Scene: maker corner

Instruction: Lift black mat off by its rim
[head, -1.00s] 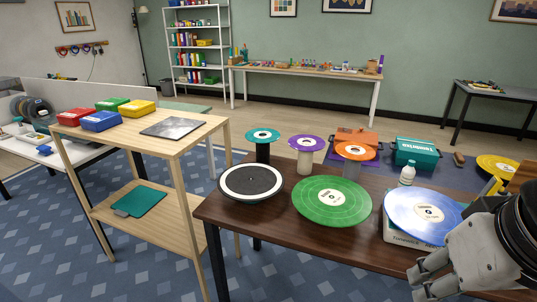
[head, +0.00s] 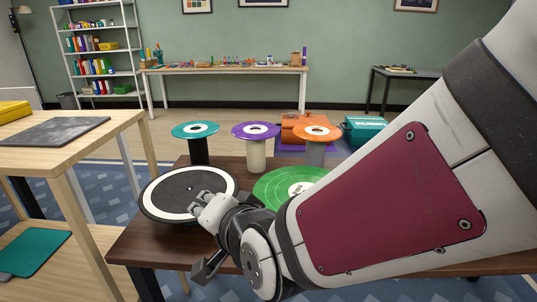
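The fingers and wrist hide part of the mat's near right edge. I cannot tell whether the fingers touch the rim or have anything between them.
A green disc (head: 275,188) lies just right of the mat, partly behind my arm. Teal (head: 180,131), purple (head: 241,131) and orange (head: 303,133) discs stand on posts behind. A wooden shelf table (head: 130,119) stands close on the left.

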